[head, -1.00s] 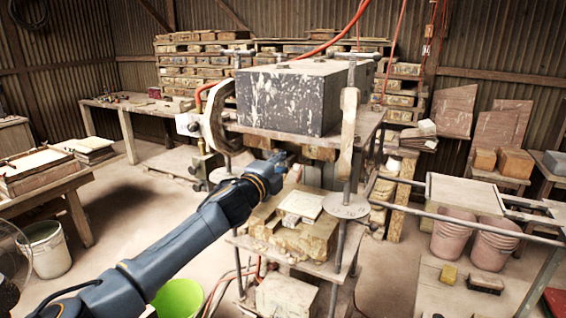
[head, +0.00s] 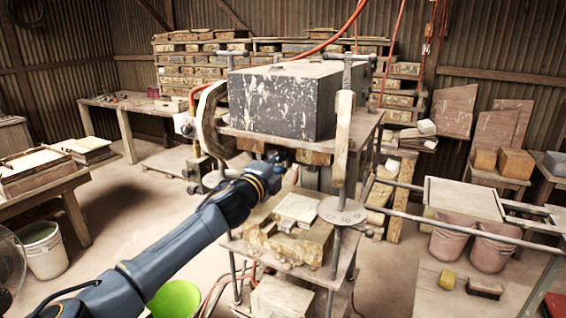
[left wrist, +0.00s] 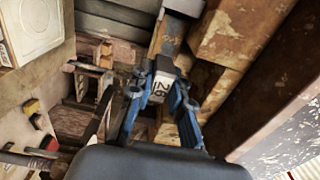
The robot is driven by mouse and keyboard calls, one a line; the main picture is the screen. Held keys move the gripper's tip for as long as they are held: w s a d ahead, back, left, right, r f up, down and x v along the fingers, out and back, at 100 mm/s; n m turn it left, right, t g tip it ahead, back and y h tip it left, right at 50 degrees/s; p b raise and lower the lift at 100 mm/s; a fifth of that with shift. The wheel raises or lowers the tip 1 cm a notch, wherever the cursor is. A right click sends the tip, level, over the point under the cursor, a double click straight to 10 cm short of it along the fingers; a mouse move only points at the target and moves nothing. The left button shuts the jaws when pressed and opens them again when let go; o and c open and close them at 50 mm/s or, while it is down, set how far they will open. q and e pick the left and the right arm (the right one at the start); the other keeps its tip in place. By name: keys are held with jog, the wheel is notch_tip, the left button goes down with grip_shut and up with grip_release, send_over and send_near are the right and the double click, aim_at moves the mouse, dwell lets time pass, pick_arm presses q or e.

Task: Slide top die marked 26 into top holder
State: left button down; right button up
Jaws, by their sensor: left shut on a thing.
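My left gripper (head: 287,158) reaches in under the raised upper part of the press, from the left. In the left wrist view, its blue fingers (left wrist: 162,80) are shut on the top die (left wrist: 158,90), at a part with a white label reading 26. Most of the die is hidden by the fingers and by the press in the head view. The top holder (head: 312,157) seems to be the pair of worn wooden rails under the upper plate; a rail also shows in the left wrist view (left wrist: 235,35). I cannot tell how far the die sits between the rails. My right gripper is not seen.
A dark, paint-splashed block (head: 280,103) sits on the upper plate. A pale square tile (head: 298,207) lies on the lower wooden block (head: 285,238), below my gripper. A round disc marked with numbers (head: 343,211) surrounds the front right post. A green bucket (head: 177,300) stands below my arm.

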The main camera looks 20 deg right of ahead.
pick_arm(q)
jog(key=shift+r, duration=0.2)
jog(key=shift+w+d+f, duration=0.1)
jog(key=shift+w+d, duration=0.2)
jog(key=shift+d, duration=0.15)
jog(key=shift+w+d, duration=0.1)
jog(key=shift+d, duration=0.05)
jog(key=c, duration=1.2)
grip_release()
jog(key=shift+o, duration=0.2)
jog(key=shift+f, duration=0.15)
jog(key=shift+a, duration=0.2)
